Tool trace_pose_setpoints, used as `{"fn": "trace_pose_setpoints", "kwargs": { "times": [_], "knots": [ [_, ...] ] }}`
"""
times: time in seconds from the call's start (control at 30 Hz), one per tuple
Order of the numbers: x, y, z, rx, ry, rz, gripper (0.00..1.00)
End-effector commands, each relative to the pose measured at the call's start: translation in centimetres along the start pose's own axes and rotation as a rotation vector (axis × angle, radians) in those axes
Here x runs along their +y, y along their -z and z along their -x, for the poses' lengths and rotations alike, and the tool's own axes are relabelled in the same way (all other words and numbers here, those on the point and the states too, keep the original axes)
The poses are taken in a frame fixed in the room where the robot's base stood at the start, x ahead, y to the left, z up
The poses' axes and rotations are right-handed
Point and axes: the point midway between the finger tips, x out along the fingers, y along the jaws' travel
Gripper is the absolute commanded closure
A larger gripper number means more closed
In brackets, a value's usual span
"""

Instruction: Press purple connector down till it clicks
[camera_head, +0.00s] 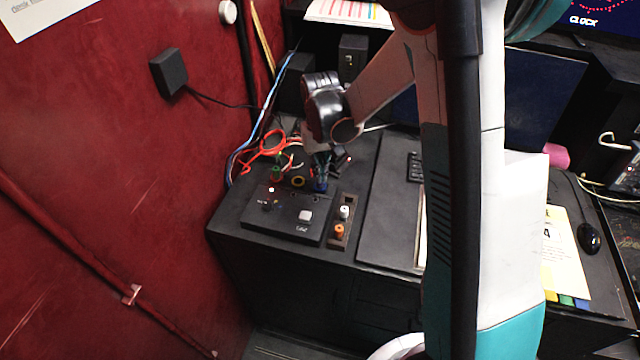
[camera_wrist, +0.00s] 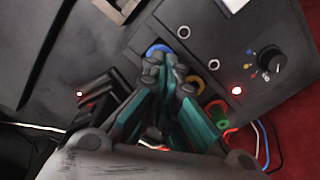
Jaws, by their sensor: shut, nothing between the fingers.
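A blue to purple connector (camera_head: 320,186) sits at the back edge of the black control box, right of a yellow ring. In the wrist view its blue rim (camera_wrist: 158,48) shows just beyond my fingertips, which hide part of it. My gripper (camera_head: 320,170) points down right over it, and in the wrist view my gripper (camera_wrist: 168,68) is shut with no object seen between the fingers. I cannot tell whether the tips touch the connector. A green and red connector (camera_head: 277,174) stands to the left; it also shows in the wrist view (camera_wrist: 217,112).
The control box (camera_head: 290,225) has a knob, small lights and a pale button (camera_head: 305,216). A small tray holds a white plug (camera_head: 344,212) and an orange plug (camera_head: 340,231). Red, blue and white cables lie behind on the left. A red wall (camera_head: 110,200) bounds the left side.

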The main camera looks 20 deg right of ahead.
Motion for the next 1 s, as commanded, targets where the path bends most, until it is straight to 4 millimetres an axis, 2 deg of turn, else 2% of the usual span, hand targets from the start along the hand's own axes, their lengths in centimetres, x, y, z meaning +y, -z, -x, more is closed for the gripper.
{"fn": "trace_pose_setpoints", "kwargs": {
  "times": [0.47, 1.0],
  "knots": [
    [0.0, 0.0, 0.0, 0.000, 0.000, 0.000, 1.00],
    [0.0, 0.0, 3.8, 0.000, 0.000, 0.000, 1.00]
  ]
}}
